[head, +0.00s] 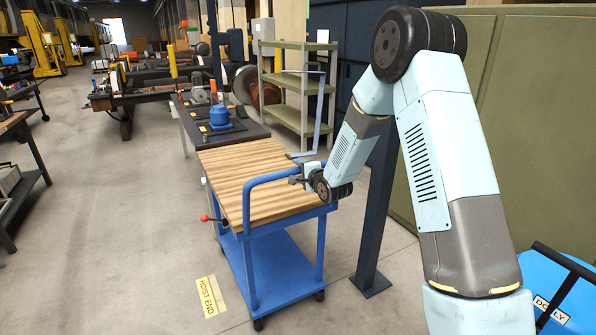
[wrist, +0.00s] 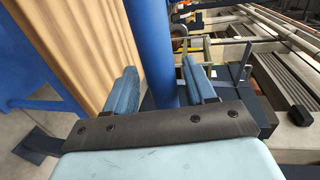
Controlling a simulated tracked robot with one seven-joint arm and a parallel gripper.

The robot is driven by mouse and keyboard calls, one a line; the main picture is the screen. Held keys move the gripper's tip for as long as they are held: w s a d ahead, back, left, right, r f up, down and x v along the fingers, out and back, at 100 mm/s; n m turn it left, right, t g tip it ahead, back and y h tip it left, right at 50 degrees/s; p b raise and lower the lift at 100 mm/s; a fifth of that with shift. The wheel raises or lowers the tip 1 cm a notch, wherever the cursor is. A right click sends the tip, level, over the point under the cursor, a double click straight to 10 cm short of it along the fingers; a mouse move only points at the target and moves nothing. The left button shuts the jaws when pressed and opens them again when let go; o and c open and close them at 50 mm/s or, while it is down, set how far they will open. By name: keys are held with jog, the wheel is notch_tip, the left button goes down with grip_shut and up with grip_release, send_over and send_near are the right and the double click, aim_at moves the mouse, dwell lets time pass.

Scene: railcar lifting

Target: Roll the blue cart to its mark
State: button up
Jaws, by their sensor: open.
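The blue cart (head: 275,265) stands on the floor with a slatted wooden top (head: 240,172). Its blue push handle (head: 262,177) runs along the near side of the top, and a red-knobbed lever (head: 207,218) sticks out at its left. My gripper (head: 295,180) is at the right part of the handle. In the wrist view its two fingers (wrist: 158,85) stand apart, with the blue handle bar (wrist: 150,45) between them. I cannot tell whether either finger touches the bar. A yellow floor label (head: 210,296), reading something like "HOIST END", lies left of the cart's near end.
A dark bench (head: 215,125) with a blue device (head: 220,117) adjoins the cart's far end. A dark post (head: 375,215) stands close on the right, before green cabinets (head: 535,110). A blue dolly (head: 555,290) is at lower right.

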jog(key=shift+x, duration=0.8)
jog(key=shift+f, duration=0.1)
grip_shut()
